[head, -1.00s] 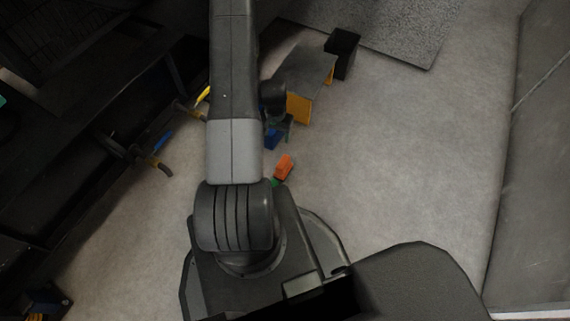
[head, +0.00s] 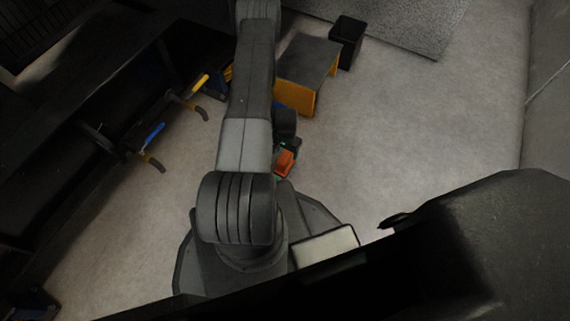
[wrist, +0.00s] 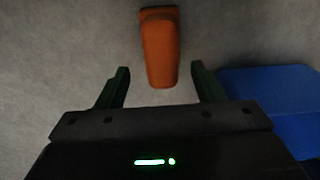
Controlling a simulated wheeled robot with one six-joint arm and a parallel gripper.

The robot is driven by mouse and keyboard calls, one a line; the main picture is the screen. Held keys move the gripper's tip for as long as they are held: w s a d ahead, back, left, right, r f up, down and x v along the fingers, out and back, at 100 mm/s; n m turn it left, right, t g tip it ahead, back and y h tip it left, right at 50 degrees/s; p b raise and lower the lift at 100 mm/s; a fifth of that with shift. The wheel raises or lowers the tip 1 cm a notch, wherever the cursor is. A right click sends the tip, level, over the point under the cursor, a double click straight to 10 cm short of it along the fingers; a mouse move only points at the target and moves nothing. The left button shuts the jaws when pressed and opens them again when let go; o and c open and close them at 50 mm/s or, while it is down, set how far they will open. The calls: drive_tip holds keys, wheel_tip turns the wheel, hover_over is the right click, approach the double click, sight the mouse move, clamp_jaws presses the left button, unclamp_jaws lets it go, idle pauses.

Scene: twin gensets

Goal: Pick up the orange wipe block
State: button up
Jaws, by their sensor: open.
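The orange wipe block (wrist: 160,48) lies on the grey floor in the wrist view, straight ahead of my gripper (wrist: 160,80). My gripper's two green fingers stand apart, and the near end of the block is just about at the gap between their tips. I cannot tell its height above the block. In the head view the block (head: 285,162) shows just right of my arm, partly covered by the dark gripper (head: 285,156).
A blue object (wrist: 270,105) is close beside the right finger. In the head view an orange-sided stand with a grey top (head: 308,60) and a black bin (head: 346,42) stand beyond. A dark rack with yellow- and blue-handled tools (head: 188,95) is at left. Open floor lies right.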

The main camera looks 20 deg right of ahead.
sight(285, 156)
drive_tip(key=f, duration=0.1)
drive_tip(key=f+b, duration=0.1)
drive_tip(key=f, duration=0.1)
drive_tip(key=f+b, duration=0.1)
drive_tip(key=f, duration=0.1)
drive_tip(key=shift+s+a+f, duration=0.15)
drive_tip(key=shift+a, duration=0.2)
drive_tip(key=c, duration=1.2)
wheel_tip(285, 156, up, 10)
drive_tip(key=p, duration=0.3)
